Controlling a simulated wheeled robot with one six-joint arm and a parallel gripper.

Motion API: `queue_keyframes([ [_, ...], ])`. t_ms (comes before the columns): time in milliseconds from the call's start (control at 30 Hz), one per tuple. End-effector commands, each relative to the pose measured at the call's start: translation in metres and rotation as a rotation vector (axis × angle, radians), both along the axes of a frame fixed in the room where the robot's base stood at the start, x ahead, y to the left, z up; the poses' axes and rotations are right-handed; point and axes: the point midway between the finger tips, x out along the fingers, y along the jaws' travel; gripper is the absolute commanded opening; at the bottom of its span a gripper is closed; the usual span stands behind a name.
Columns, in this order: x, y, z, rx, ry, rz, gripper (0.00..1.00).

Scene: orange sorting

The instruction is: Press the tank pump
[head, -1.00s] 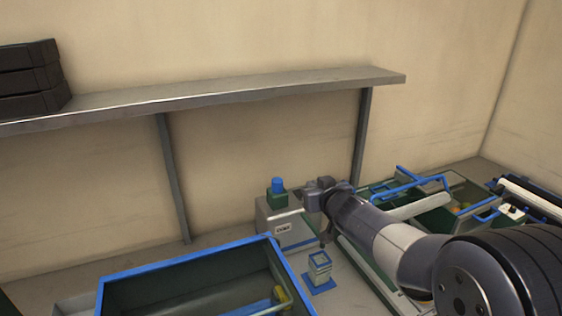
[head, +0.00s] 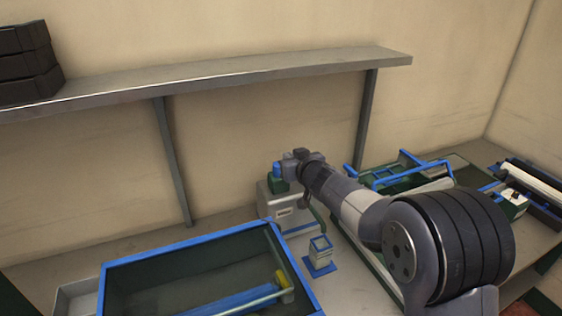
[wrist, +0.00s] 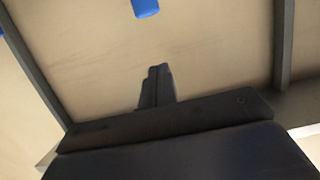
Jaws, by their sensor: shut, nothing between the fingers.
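The tank is a pale grey box (head: 270,207) with a small label, standing against the back wall in the head view. On top is a green block, and on it the blue pump cap (head: 277,168). My gripper's body (head: 301,158) is right beside the cap on its right; whether they touch cannot be told. In the wrist view the gripper fingers (wrist: 157,72) are shut together and empty. A blue piece (wrist: 145,7), likely the pump cap, shows at the top edge, apart from the fingertips.
A blue-rimmed green tank (head: 190,250) stands at the front left. A small blue-rimmed cup (head: 320,254) stands on a blue pad just below my arm. A shelf (head: 220,79) runs along the wall above. Blue-railed equipment (head: 410,175) lies right of my arm.

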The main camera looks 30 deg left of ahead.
Motion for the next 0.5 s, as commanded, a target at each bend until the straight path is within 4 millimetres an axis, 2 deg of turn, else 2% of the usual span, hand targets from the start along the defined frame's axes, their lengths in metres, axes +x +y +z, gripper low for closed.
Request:
queue_keyframes([
  [467,0.040,0.050,-0.014,-0.001,0.000,0.001,0.00],
  [500,0.041,0.052,-0.022,-0.001,0.001,0.001,0.00],
])
